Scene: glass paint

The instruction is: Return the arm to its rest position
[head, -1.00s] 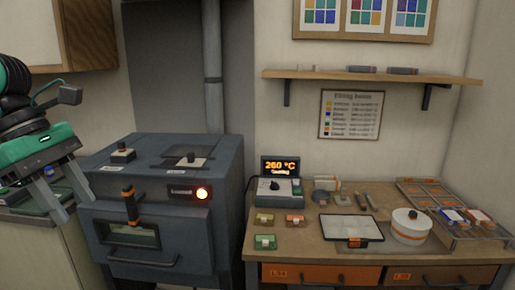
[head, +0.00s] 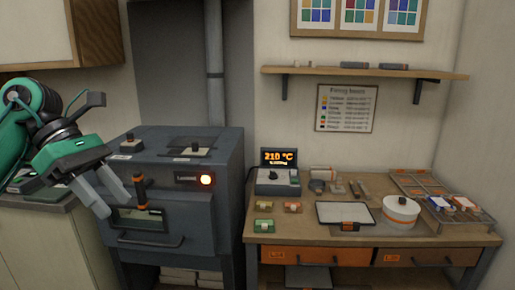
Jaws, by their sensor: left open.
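My left gripper (head: 115,207) is at the left of the head view, in front of the left side of the dark grey kiln (head: 215,225). Its two grey fingers are apart and point down to the right, with nothing between them. The green and black arm comes in from the left edge. The gripper overlaps the kiln front near the orange-banded handle (head: 140,190) in the picture; I see no clear contact. The kiln door looks shut, and a lamp (head: 205,180) glows on its front. My right gripper is not in view.
A controller (head: 277,182) reads 210 °C on the wooden workbench (head: 290,230) at right. The bench holds small coloured blocks, a framed tray (head: 345,214), a white round pot (head: 401,212) and a wire rack (head: 420,188). A cabinet (head: 40,235) stands left of the kiln.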

